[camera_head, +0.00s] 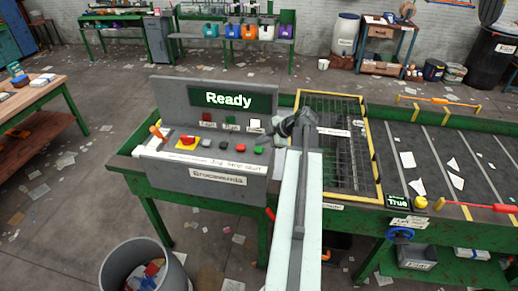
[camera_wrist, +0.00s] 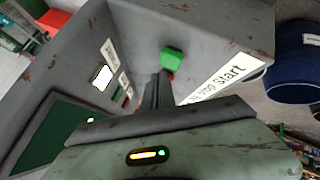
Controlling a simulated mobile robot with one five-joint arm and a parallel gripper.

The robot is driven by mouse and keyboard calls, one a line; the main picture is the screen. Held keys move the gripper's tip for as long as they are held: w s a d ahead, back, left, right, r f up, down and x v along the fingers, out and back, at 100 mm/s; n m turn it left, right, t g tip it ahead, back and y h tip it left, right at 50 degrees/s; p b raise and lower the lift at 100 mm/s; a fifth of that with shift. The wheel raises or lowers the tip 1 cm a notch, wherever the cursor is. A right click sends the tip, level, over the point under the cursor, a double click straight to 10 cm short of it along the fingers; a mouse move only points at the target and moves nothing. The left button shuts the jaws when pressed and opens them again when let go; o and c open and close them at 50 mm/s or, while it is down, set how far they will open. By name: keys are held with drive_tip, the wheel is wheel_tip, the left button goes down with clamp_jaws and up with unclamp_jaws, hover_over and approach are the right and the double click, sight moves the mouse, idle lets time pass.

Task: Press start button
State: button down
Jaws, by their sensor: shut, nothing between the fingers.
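The grey control panel (camera_head: 165,172) stands at the left end of the conveyor, its screen (camera_head: 229,99) reading "Ready". Its sloped face carries several buttons, with a green button (camera_head: 241,147) in the lower row. A label ending in "Start" (camera_wrist: 228,74) runs beside the buttons in the wrist view. There, a green button (camera_wrist: 173,57) sits just beyond my fingertips, with a bit of red beside it. My gripper (camera_wrist: 164,76) is shut and empty. In the head view my gripper (camera_head: 272,134) hangs over the panel's right side. I cannot tell whether it touches a button.
A red button on a yellow base (camera_head: 185,143) and an orange-handled lever (camera_head: 157,132) are on the panel's left. The belt (camera_head: 470,150) with paper scraps extends right, past a yellow-edged wire grid (camera_head: 340,150). A grey bin (camera_head: 118,265) stands on the floor in front.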

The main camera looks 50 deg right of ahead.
sight(261, 150)
idle(0.8)
drive_tip(key=shift+s+f+b, duration=0.1)
drive_tip(key=shift+f+b, duration=0.35)
drive_tip(key=shift+f+b, duration=0.45)
drive_tip(key=shift+b, duration=0.05)
idle(0.5)
drive_tip(key=shift+r+p, duration=0.9)
drive_tip(key=shift+p, duration=0.05)
wheel_tip(261, 150, up, 5)
drive_tip(key=p, duration=0.5)
drive_tip(key=shift+r, duration=0.1)
idle(0.5)
